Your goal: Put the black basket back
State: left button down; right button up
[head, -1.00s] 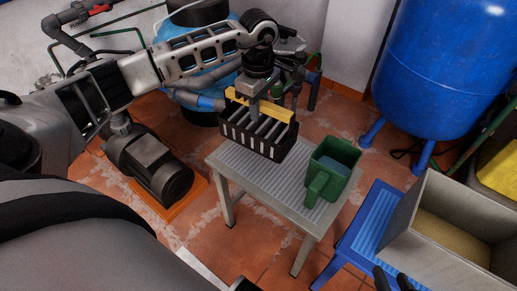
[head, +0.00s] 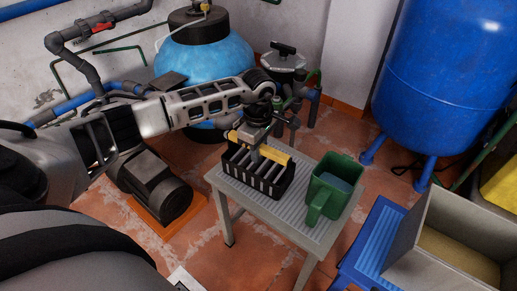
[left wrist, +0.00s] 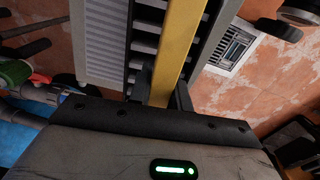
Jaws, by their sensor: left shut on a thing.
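The black basket (head: 246,178) is a slatted crate with a yellow handle bar (head: 264,147) across its top. It is at the left part of a small grey ribbed table (head: 300,228), upright; I cannot tell whether its base touches the top. My left gripper (head: 256,152) is above it, shut on the yellow handle. In the left wrist view the handle (left wrist: 174,45) runs between the fingers, with black basket slats (left wrist: 147,30) on both sides. Small dark tips at the bottom edge of the head view may be my right gripper; its state is unclear.
A green jug (head: 322,200) stands on the table close to the basket's right. A blue ribbed stool or step (head: 378,235) and an open grey box (head: 432,218) are at right. A pump (head: 158,185) and blue tanks (head: 425,90) stand around.

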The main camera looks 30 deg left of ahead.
pick_arm(q)
jog(key=c, duration=1.3)
grip_release()
